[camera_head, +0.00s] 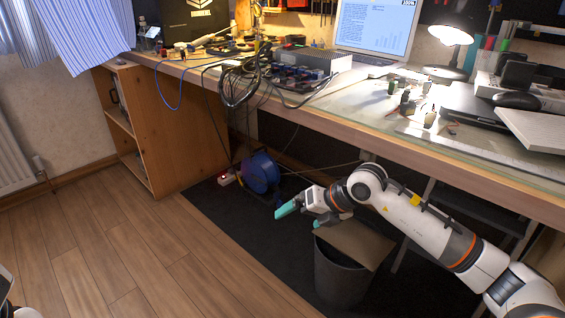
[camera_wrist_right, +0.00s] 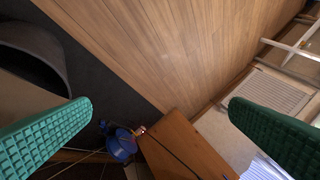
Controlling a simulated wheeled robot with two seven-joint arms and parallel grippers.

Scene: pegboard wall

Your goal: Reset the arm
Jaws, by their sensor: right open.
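My right arm (camera_head: 430,228) reaches in from the lower right of the head view, in front of the workbench. Its gripper (camera_head: 312,210) has teal fingers and hangs in front of the bench, near the bin and the blue reel. In the right wrist view the two green ridged fingers (camera_wrist_right: 160,125) stand wide apart with nothing between them. The right gripper is open and empty. Only a small white piece shows at the lower left edge of the head view, and the left gripper cannot be seen.
A dark bin (camera_head: 338,278) with a brown board (camera_head: 355,242) at its top stands below my right arm. A blue cable reel (camera_head: 260,173) lies on the dark mat. The bench (camera_head: 400,149) holds cables, a laptop (camera_head: 372,25) and a lamp (camera_head: 450,38). Wooden floor (camera_head: 110,250) at left is clear.

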